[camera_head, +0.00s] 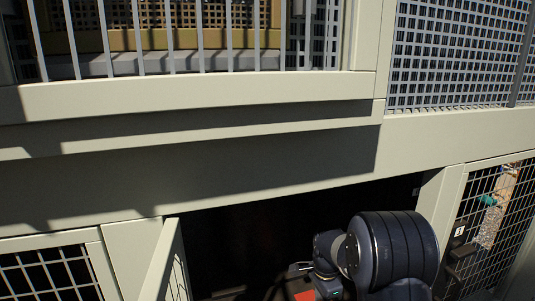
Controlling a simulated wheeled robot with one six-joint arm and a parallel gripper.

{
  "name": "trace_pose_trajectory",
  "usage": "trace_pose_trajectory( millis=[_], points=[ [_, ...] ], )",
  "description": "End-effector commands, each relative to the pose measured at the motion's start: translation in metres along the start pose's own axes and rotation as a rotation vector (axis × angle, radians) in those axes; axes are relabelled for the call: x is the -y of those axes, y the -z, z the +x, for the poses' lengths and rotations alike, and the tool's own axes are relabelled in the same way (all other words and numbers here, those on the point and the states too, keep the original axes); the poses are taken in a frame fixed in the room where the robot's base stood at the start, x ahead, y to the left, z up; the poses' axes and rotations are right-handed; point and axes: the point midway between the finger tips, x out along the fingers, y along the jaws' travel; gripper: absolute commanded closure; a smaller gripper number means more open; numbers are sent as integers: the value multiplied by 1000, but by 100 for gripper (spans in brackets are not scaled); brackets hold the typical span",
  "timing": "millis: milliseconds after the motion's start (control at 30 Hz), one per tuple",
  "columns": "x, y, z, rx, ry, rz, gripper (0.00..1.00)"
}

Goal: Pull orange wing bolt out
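No wing bolt can be made out in the head camera view. A small orange-red patch (303,292) shows at the bottom edge, beside dark rounded links of my arm. I cannot tell whether it belongs to the bolt, another part or my arm. My gripper is not visible; the arm reaches low at the dark opening (250,235) under the beige frame, and its end is hidden or out of the picture.
A beige beam (200,180) crosses above the opening. An open panel edge (165,258) stands at its left. A mesh door (490,220) with a dark latch (462,250) is at the right, near my arm. Grey bars (200,40) and mesh (455,55) fill the top.

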Motion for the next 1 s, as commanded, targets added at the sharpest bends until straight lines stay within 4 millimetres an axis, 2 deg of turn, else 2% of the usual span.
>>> trace_pose_trajectory(
  millis=[533, 1000],
  points=[
    [0, 0, -11, 0, 0, 0, 100],
    [0, 0, -44, 0, 1, 0, 100]
  ],
)
